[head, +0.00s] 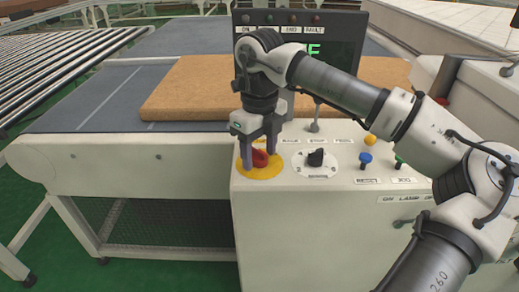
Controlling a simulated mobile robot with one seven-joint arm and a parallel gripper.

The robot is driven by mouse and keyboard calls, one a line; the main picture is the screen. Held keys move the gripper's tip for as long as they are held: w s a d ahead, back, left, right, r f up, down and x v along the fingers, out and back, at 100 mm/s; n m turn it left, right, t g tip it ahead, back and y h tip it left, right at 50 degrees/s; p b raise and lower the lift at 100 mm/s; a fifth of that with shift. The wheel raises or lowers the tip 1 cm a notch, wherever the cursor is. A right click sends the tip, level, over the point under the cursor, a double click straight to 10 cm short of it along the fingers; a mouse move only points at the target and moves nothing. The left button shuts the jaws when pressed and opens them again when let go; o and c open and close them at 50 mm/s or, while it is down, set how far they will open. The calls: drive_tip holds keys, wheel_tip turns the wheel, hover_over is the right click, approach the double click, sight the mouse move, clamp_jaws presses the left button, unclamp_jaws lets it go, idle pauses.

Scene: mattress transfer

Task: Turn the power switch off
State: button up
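A red knob (260,158) sits on a round yellow plate (273,171) at the left end of the white control box's top. My gripper (259,153) points down over it, with its two grey fingers apart, one on each side of the knob. I cannot tell whether the fingers touch it. A black rotary knob (316,158) on a round white plate stands just right of it. No label reading "power" is legible, so I cannot tell which knob is the power switch.
The control box (300,230) also bears blue (365,160), yellow (370,140) and green buttons, right of the knobs. A dark display panel (345,55) stands behind my arm. A brown mattress (195,85) lies on the conveyor (70,115) behind the box.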

sight(259, 150)
wheel_tip(259, 150, up, 14)
idle(0.7)
drive_tip(key=shift+f, duration=0.1)
